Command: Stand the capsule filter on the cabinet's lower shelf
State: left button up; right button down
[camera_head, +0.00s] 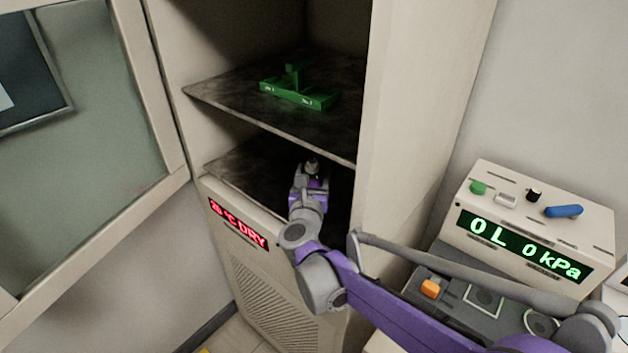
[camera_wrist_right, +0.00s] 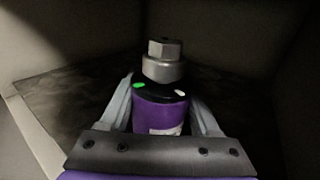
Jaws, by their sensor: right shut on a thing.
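The capsule filter (camera_wrist_right: 160,112) has a purple body with a white label, a black top and a grey metal hex fitting. It looks upright between the two fingers of my right gripper (camera_wrist_right: 163,115), which is shut on it. In the head view my right gripper (camera_head: 312,175) reaches into the cabinet (camera_head: 420,90), over the lower shelf (camera_head: 245,170) and below the upper shelf. Only the filter's top (camera_head: 312,165) shows there. The gripper hides the filter's base, so I cannot tell whether it touches the shelf. My left gripper is not in view.
The upper shelf (camera_head: 215,92) holds a green rack (camera_head: 300,95) and overhangs my right gripper. The cabinet door (camera_head: 150,120) stands open at the left. A red display (camera_head: 238,223) sits below the lower shelf. A console (camera_head: 530,225) with a green readout stands at the right.

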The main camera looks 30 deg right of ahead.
jog(key=shift+w+d+f, duration=0.1)
jog(key=shift+w+d, duration=0.25)
jog(key=shift+w, duration=0.15)
jog(key=shift+f, duration=1.65)
jog(key=shift+f+b, duration=0.1)
jog(key=shift+b, duration=0.2)
jog(key=shift+c, duration=0.6)
grip_release()
